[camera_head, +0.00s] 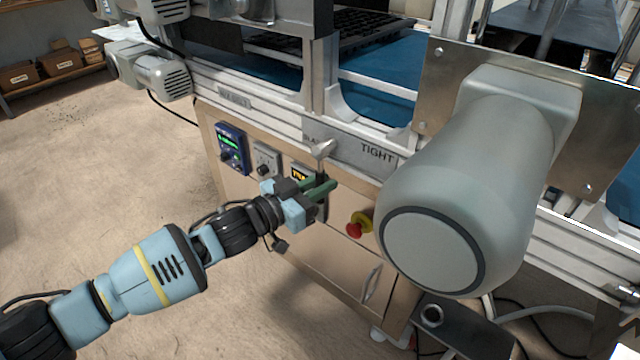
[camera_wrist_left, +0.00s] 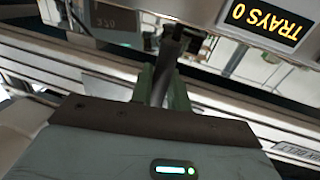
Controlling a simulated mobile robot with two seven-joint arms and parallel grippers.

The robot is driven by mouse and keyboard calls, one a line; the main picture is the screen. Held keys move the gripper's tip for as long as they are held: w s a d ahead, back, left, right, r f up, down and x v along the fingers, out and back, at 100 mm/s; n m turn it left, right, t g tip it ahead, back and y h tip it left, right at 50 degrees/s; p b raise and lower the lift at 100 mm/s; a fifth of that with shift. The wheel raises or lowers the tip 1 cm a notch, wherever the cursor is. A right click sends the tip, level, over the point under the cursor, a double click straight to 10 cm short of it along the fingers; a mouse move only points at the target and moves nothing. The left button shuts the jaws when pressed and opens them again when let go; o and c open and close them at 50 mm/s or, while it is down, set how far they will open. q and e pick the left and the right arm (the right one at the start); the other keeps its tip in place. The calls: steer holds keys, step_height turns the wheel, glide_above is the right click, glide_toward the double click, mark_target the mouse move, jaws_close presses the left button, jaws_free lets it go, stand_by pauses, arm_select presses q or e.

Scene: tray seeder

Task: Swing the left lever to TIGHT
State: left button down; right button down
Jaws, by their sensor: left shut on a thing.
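The left lever (camera_head: 321,150) has a pale metal head and a dark arm hanging down on the machine's front, below the partly hidden label at the left end of a grey plate (camera_head: 345,146). The word TIGHT (camera_head: 377,153) is printed farther right on that plate. My left gripper (camera_head: 322,187) has its green fingers shut on the lever's arm. In the left wrist view, the dark lever arm (camera_wrist_left: 172,52) runs between the green fingers (camera_wrist_left: 163,88). The fingers hide its lower end in the head view. My right gripper is not in view.
A red stop button (camera_head: 355,228) with a yellow collar sits right of my gripper. A blue control box (camera_head: 232,147) and a grey switch box (camera_head: 266,160) are on the left. A large grey motor housing (camera_head: 455,200) juts out on the right. The floor at left is clear.

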arm_select(q)
steer(key=shift+s+d+r+n+t+p, duration=0.25)
steer(key=shift+s+d+n+p, duration=0.3)
steer(key=shift+n, duration=0.7)
steer(key=shift+s+d+r+n+t+p, duration=0.2)
steer(key=shift+s+d+n+p, duration=0.2)
steer(key=shift+d+n+p, duration=0.6)
steer(key=shift+s+d+r+n+t+p, duration=0.3)
steer(key=shift+s+n+p, duration=0.2)
steer(key=shift+n, duration=0.95)
steer(key=c, duration=1.6)
jaws_free()
steer(key=shift+o, duration=1)
